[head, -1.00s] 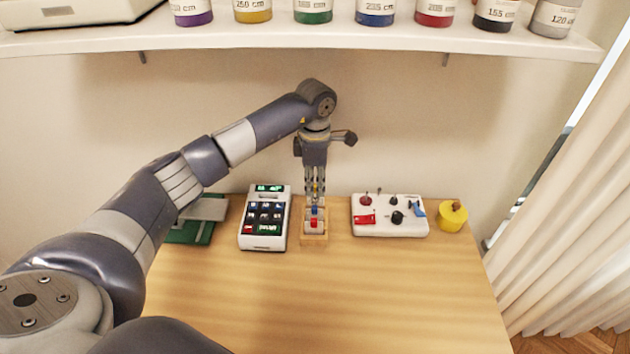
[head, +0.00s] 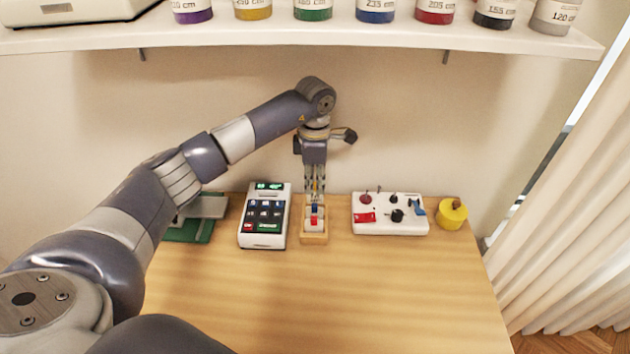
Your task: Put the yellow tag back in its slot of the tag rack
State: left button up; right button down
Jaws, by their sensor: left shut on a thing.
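The tag rack (head: 314,239) is a small wooden holder standing on the table between the card-reader-like device and the white control box. A red tag (head: 314,221) and a blue tag (head: 314,209) show in it, one behind the other. My left gripper (head: 315,192) points down over the back part of the rack and is shut on the yellow tag (head: 315,186), of which only a thin strip shows between the fingers. The fingers hide the rear of the rack, so I cannot tell whether the yellow tag is in its slot or just above it. My right gripper is not in view.
A keypad device (head: 265,216) stands close left of the rack. A white box with knobs (head: 390,226) stands to the right, with a yellow round object (head: 452,214) beyond it. A green item (head: 190,230) lies at left. The front table is clear. A shelf (head: 300,40) hangs above.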

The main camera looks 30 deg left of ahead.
pick_arm(q)
jog(key=shift+f, duration=0.1)
dwell(0.4)
jog(key=shift+f, duration=0.1)
jog(key=shift+f+b, duration=1.25)
jog(key=shift+f, duration=0.05)
jog(key=shift+f, duration=0.1)
jog(key=o, duration=0.8)
